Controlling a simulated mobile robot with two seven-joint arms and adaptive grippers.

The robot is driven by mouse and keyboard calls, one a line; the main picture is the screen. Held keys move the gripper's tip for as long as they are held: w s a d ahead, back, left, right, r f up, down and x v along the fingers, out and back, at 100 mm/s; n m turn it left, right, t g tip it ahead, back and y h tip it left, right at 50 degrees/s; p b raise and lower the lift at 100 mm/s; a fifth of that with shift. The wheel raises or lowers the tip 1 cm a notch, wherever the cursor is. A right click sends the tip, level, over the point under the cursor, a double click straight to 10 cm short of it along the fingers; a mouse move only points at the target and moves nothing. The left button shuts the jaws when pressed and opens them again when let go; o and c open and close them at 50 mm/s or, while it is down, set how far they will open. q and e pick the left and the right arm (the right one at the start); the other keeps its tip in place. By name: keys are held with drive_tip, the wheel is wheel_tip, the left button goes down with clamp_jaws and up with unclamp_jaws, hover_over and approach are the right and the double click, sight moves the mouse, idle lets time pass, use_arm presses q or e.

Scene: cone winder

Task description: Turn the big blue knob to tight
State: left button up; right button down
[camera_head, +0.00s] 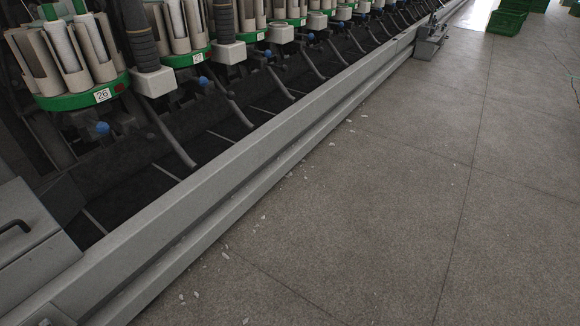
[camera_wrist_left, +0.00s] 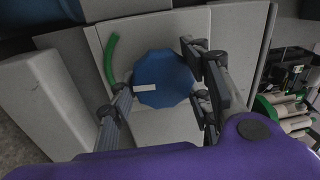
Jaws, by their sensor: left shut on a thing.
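In the left wrist view the big blue knob (camera_wrist_left: 170,72) is a many-sided disc on a pale grey panel (camera_wrist_left: 165,125). A white mark (camera_wrist_left: 145,88) runs from near its middle toward its left edge. A green arc (camera_wrist_left: 109,58) is on the panel left of the knob; the white mark points left, below the arc's lower end. My left gripper (camera_wrist_left: 158,90) is shut on the knob, with one finger at its left and dark jointed fingers at its right. The head view shows neither the big knob nor either gripper.
In the head view a long grey rail (camera_head: 205,190) runs along the winder. Numbered green-based spindle units (camera_head: 82,92) and small blue balls (camera_head: 102,128) stand behind it. The floor (camera_head: 400,200) at right is open, with scattered scraps. Green crates (camera_head: 506,22) stand far back.

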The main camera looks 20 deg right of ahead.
use_arm(q)
drive_tip(key=shift+w+d+f+m, duration=0.1)
drive_tip(key=shift+d+m, duration=0.1)
drive_tip(key=shift+m, duration=0.5)
drive_tip(key=o, duration=1.1)
drive_tip(key=shift+a, duration=0.1)
